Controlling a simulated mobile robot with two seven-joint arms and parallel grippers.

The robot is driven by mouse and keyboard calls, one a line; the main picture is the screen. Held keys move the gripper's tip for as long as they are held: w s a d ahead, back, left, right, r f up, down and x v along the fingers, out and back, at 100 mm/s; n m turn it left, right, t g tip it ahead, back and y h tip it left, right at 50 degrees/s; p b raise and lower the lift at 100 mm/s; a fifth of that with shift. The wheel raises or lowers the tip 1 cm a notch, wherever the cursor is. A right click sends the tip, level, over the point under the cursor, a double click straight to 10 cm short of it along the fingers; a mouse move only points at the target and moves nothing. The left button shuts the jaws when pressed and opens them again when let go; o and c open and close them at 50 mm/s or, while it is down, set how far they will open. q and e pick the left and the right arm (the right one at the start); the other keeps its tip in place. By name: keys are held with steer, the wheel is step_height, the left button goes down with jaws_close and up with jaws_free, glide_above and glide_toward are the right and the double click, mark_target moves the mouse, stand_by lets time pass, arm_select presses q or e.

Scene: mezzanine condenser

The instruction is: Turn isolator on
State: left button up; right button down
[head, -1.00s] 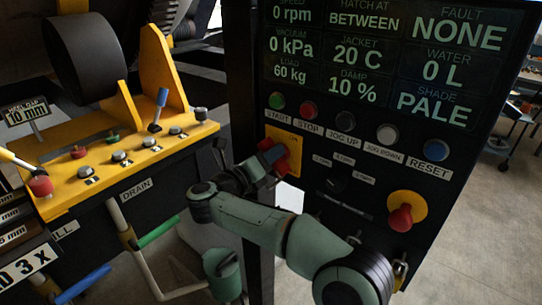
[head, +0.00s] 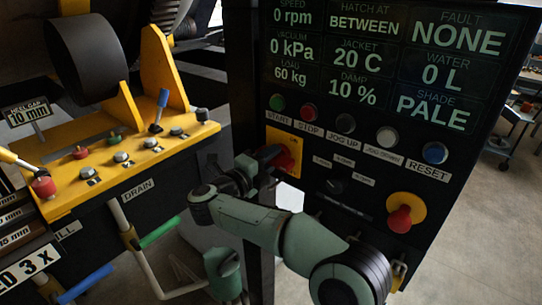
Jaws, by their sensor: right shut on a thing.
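The isolator is a red rotary handle (head: 287,158) on a yellow plate (head: 293,141), at the left side of the dark control panel. My right gripper (head: 270,156) is at the handle, shut on it from the left. Its fingers and wrist hide part of the handle and plate, so the exact handle angle and any on/off marks cannot be read. My left gripper is not in view.
Start, stop, jog and reset buttons (head: 435,153) line the panel under the display (head: 385,65). A red mushroom button (head: 399,218) sits lower right. The yellow valve bench (head: 110,165) with levers stands left. Open floor lies right.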

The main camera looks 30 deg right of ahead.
steer(key=n+p, duration=0.1)
steer(key=n, duration=0.3)
steer(key=shift+n, duration=0.3)
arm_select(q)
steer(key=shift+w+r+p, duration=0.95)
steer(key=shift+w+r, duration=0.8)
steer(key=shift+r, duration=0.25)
arm_select(e)
steer(key=shift+s+f+n, duration=0.1)
steer(key=shift+f+n, duration=0.1)
steer(key=shift+n, duration=2.3)
steer(key=c, duration=0.9)
jaws_free()
steer(key=shift+f, duration=0.1)
